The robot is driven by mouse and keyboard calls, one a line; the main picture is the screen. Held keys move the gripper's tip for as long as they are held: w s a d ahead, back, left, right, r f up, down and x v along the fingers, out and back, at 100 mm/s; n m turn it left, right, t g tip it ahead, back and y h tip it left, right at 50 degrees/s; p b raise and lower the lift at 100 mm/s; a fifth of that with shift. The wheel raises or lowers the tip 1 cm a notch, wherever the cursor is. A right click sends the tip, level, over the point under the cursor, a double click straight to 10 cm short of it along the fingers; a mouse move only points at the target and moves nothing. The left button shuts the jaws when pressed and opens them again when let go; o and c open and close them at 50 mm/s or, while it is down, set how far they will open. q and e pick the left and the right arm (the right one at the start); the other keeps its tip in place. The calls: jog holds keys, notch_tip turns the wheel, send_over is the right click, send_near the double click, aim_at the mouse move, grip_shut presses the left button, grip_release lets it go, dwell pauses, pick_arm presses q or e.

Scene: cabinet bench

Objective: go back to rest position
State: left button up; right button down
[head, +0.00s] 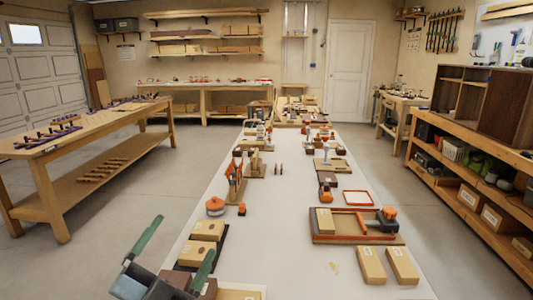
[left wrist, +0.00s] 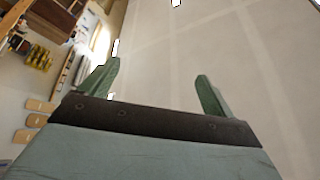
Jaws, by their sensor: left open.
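My left gripper (head: 172,255) is at the bottom left of the head view, above the near left edge of the long white bench. Its two green fingers stand wide apart with nothing between them. In the left wrist view the same open fingers (left wrist: 157,88) show against a plain pale surface. My right gripper is not in view.
The long white bench (head: 285,200) runs away from me. Tan boxes (head: 207,230) lie near my left gripper, and more boxes (head: 371,265) lie at right beside a wooden tray (head: 325,240). A wooden table (head: 70,150) stands left, shelving (head: 470,170) right. Floor between is clear.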

pick_arm(q)
jog(key=s+a+f+n+g+y, duration=0.3)
jog(key=a+f+n+g+y, duration=0.15)
jog(key=f, duration=0.35)
jog(key=s+a+f+n+g+y, duration=0.2)
jog(key=a+f+n+g+y, duration=0.25)
jog(key=f, duration=0.45)
jog(key=s+d+f+n+g+h, duration=0.1)
jog(key=s+f+g, duration=0.35)
jog(key=s, duration=0.45)
jog(key=s+d+f+n+g, duration=0.1)
jog(key=s+f+g, duration=0.4)
jog(key=s, duration=0.4)
jog(key=s+p+x, duration=0.2)
jog(key=p+x, duration=0.2)
jog(key=x, duration=0.5)
jog(key=s+f+p+x, duration=0.1)
jog(key=s+p+x, duration=0.15)
jog(key=x, duration=0.55)
jog(key=s+a+f+g+p, duration=0.1)
jog(key=s+a+f+p, duration=0.2)
jog(key=s+f, duration=1)
jog(key=s, duration=0.3)
jog(key=shift+s+a+f, duration=0.2)
jog(key=shift+s+f, duration=0.15)
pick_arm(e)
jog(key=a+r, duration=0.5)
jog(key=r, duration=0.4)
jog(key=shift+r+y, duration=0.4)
